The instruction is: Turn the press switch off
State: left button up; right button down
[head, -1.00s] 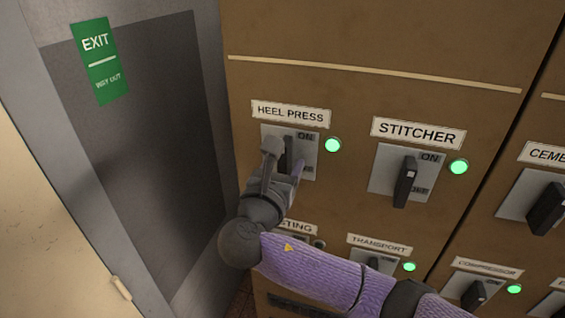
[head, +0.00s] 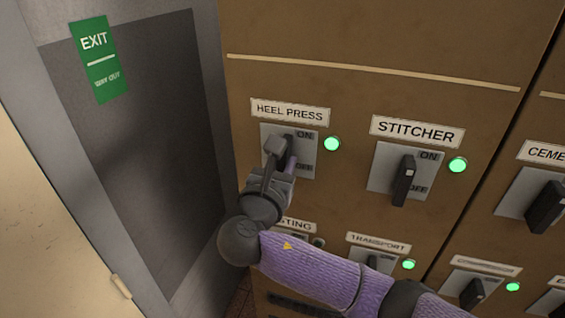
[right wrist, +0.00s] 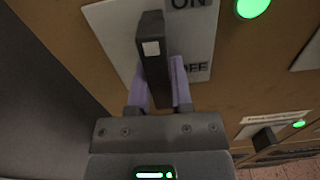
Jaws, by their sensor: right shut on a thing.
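The heel press switch is a black lever (head: 288,143) on a grey plate (head: 308,143) marked ON at the top and OFF below, under a HEEL PRESS label (head: 290,112). The lever points up toward ON, and the lamp (head: 332,144) beside it glows green. My right gripper (head: 281,157) is at this switch. In the right wrist view the lever (right wrist: 151,50) stands between the two purple fingers of the gripper (right wrist: 156,85), which is shut on it. The gripper hides the plate's lower left part in the head view. My left gripper is not in view.
A STITCHER switch (head: 405,180) with a lit green lamp (head: 457,165) is to the right. A TRANSPORT switch (head: 372,262) and other switches sit lower and further right. A grey door with a green EXIT sign (head: 99,60) stands at the left.

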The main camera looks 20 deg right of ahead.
jog(key=m, duration=0.3)
jog(key=shift+a+m+p, duration=0.1)
jog(key=shift+m+p, duration=0.25)
jog(key=shift+m, duration=0.05)
jog(key=m, duration=0.3)
jog(key=shift+w+m, duration=0.1)
jog(key=shift+m, duration=0.3)
jog(key=m+b, duration=0.1)
jog(key=m, duration=0.3)
jog(key=shift+a+b, duration=0.1)
jog(key=shift+b, duration=0.2)
jog(key=m+b, duration=0.1)
jog(key=m, duration=0.1)
jog(key=m+b, duration=0.1)
jog(key=m, duration=0.2)
jog(key=shift+r+m, duration=0.2)
jog(key=shift+m, duration=0.1)
jog(key=c, duration=0.5)
grip_release()
jog(key=shift+r, duration=0.1)
